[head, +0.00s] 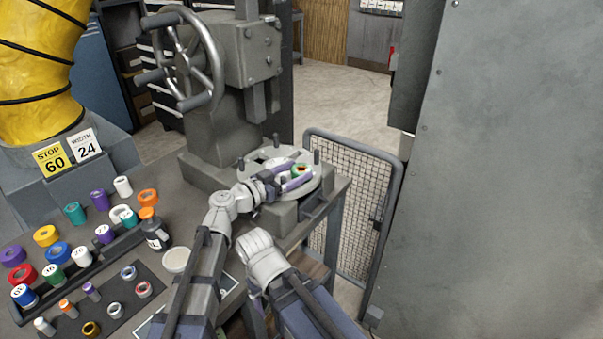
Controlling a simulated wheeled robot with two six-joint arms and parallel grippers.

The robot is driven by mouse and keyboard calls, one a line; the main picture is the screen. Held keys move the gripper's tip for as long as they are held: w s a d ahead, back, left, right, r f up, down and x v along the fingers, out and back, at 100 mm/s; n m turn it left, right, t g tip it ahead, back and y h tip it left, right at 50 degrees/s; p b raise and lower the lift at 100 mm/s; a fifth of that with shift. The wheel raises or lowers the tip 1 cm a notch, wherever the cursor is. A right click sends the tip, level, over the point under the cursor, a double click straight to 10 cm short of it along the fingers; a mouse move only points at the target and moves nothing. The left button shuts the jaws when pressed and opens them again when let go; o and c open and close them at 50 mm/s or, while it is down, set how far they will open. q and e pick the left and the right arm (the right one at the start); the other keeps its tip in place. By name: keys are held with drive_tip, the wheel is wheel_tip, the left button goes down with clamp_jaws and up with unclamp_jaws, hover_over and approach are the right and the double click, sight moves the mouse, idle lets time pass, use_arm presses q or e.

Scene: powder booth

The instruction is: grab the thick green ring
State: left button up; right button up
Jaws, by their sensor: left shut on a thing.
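A green ring (302,169) with a reddish-orange part showing at its middle is at the round grey plate (314,187) of the press. My left gripper (292,177) reaches over this plate from the left. Its purple-edged fingers are shut on the green ring, one on each side of it. The fingers partly hide the ring, and I cannot tell whether it touches the plate. My right arm comes in at the bottom middle, and its gripper does not show.
Several coloured rings and rollers stand on the bench at left, including a teal one (75,213) and a green one (53,275). A mesh guard (345,190) stands right of the press (225,100). Upright pegs rise around the plate.

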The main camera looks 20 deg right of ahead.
sight(295, 172)
use_arm(q)
clamp_jaws()
idle(0.3)
wheel_tip(295, 172, up, 10)
drive_tip(key=p, duration=1)
